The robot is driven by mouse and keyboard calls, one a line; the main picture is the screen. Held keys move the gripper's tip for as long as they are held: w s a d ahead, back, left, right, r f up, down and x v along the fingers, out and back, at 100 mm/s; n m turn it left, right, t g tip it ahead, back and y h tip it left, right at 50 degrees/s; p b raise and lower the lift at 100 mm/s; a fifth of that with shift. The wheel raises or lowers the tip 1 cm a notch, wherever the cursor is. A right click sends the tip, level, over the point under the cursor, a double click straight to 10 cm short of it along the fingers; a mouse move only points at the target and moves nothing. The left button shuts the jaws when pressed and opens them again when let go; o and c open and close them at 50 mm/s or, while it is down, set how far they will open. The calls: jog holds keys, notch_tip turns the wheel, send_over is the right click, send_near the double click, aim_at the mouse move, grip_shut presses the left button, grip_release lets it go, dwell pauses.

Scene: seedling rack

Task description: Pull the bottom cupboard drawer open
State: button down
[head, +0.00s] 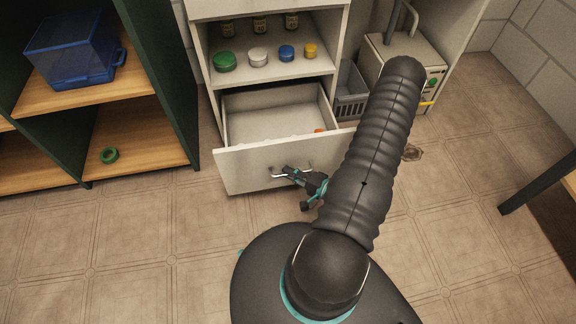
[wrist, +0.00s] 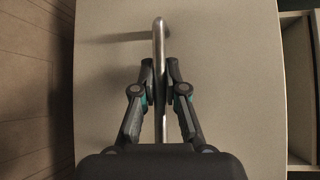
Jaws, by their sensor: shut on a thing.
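The bottom cupboard drawer (head: 237,170) is pulled out from the white cupboard, and its inside shows behind the front panel. A small orange thing lies at the right of its inside. The drawer's metal bar handle (wrist: 159,40) runs upright through the middle of the wrist view, in front of the pale drawer front (wrist: 230,60). My gripper (wrist: 160,72) has its two fingers closed on either side of the handle. In the head view my gripper (head: 296,176) is at the drawer front, partly hidden by my arm.
Jars and coloured-lid tubs stand on the cupboard shelves (head: 265,75) above. A green-sided rack (head: 140,125) with a blue box (head: 70,50) and a green ring (head: 109,155) stands left. A grey basket (head: 350,92) and a boxy machine (head: 402,60) are right. Tiled floor (head: 150,245) is clear in front.

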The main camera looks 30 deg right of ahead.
jog(key=shift+s+a, duration=0.2)
jog(key=shift+s, duration=0.3)
jog(key=c, duration=1.2)
grip_release()
jog(key=v, duration=1.2)
